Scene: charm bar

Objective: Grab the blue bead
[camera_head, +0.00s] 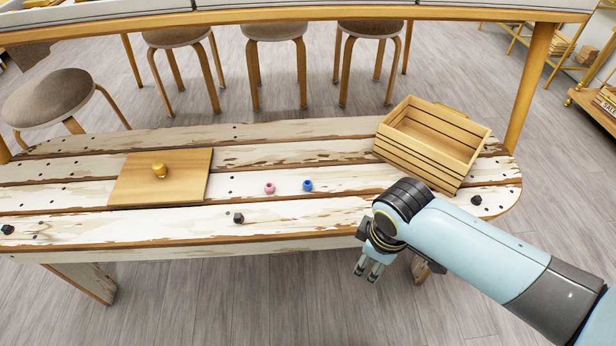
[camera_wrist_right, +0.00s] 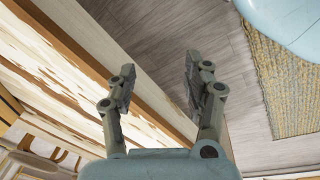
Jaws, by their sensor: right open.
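A small blue bead (camera_head: 307,186) lies on the worn white plank table (camera_head: 120,222), right of the middle. A pink bead (camera_head: 269,188) lies a little to its left. My right gripper (camera_head: 368,272) is in front of the table's near edge, to the right of and nearer than the blue bead, pointing down. In the right wrist view my right gripper (camera_wrist_right: 160,78) shows two fingers apart with nothing between them, beside the table edge and over the floor. The beads do not show in that view. My left gripper is not in view.
An open slatted wooden crate (camera_head: 418,160) stands at the table's right end. A flat wooden lid with a round knob (camera_head: 185,190) lies on the left. Small dark pieces, one of them a dark cube (camera_head: 238,218), dot the table. Stools (camera_head: 275,30) stand behind.

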